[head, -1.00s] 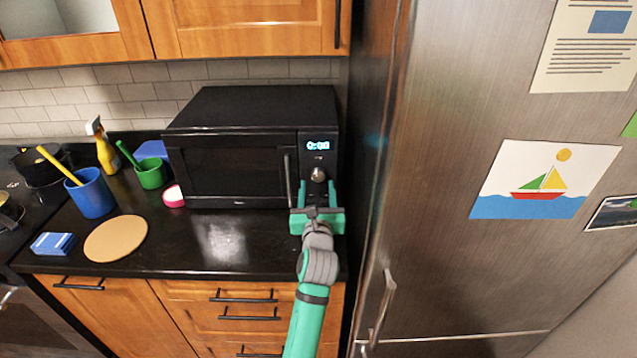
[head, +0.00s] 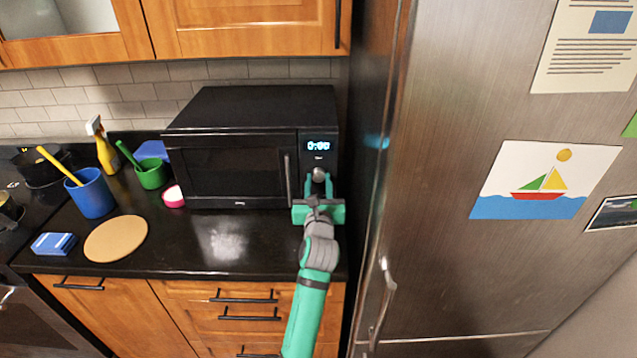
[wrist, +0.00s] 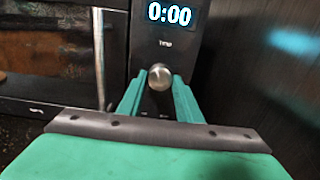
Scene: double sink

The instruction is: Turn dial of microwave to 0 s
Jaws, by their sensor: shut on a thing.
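The black microwave (head: 235,165) stands on the counter against the tiled wall, its door closed. Its lit display (head: 318,146) reads 0:00, and the wrist view shows the same reading (wrist: 169,15). The round silver dial (wrist: 160,77) sits below the display on the right-hand panel; it also shows in the head view (head: 319,174). My green gripper (wrist: 158,88) is in front of the panel, with one finger on each side of the dial, shut on it. The fingertips partly hide the dial's sides and the panel below it.
The steel fridge (head: 500,120) stands close on the right of the microwave. The vertical door handle (wrist: 100,60) is just left of my fingers. Cups, a spray bottle (head: 103,146) and a round board (head: 116,238) are on the left. The counter before the microwave is clear.

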